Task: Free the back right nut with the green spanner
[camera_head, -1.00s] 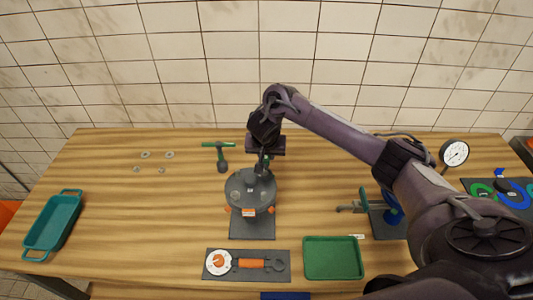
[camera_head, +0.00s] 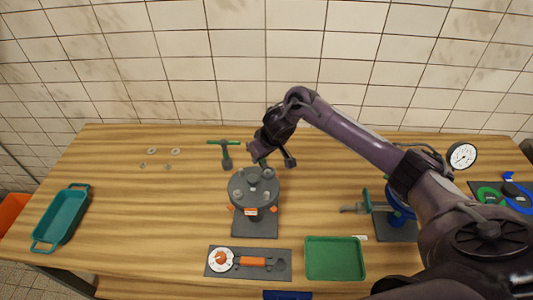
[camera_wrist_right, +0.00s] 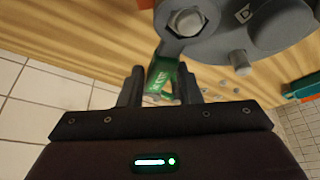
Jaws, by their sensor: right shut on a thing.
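The round dark grey flange (camera_head: 243,190) stands on a base plate in the middle of the table, with several nuts on top. The back right nut (camera_head: 268,173) is also large in the right wrist view (camera_wrist_right: 187,22). My right gripper (camera_head: 260,158) is just behind the flange, shut on the green spanner (camera_wrist_right: 163,74). The spanner's grey head reaches the nut and appears to be around it; I cannot tell how fully it is seated. In the head view the gripper hides most of the spanner. My left gripper is not in view.
A green-handled T-shaped tool (camera_head: 225,152) and several washers (camera_head: 175,151) lie to the left. A teal tray (camera_head: 61,220) is at far left. An orange-handled tool (camera_head: 252,261) and a green tray (camera_head: 334,259) are in front. A valve (camera_head: 398,210) and gauge (camera_head: 462,155) stand right.

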